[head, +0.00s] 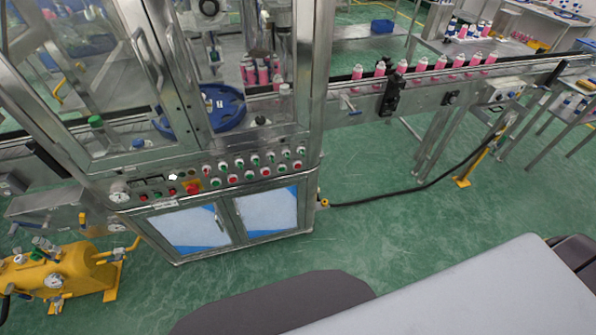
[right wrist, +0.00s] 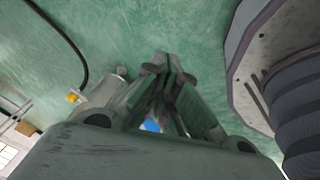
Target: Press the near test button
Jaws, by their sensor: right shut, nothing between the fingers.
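The machine's control panel (head: 225,172) is on the front of the steel crimping cabinet in the head view. It carries rows of small red, green and white buttons and knobs, and a red emergency stop (head: 192,187) on a yellow plate. The labels are too small to read, so I cannot tell which one is the near test button. My right gripper (right wrist: 168,64) shows in the right wrist view, shut and empty, above the green floor and apart from the panel. My left gripper is in no view.
A conveyor (head: 440,78) with several pink cans runs right from the cabinet. A yellow pump unit (head: 58,275) stands at the lower left. A black hose (head: 400,196) lies on the floor. The green floor (head: 400,240) before the cabinet is clear.

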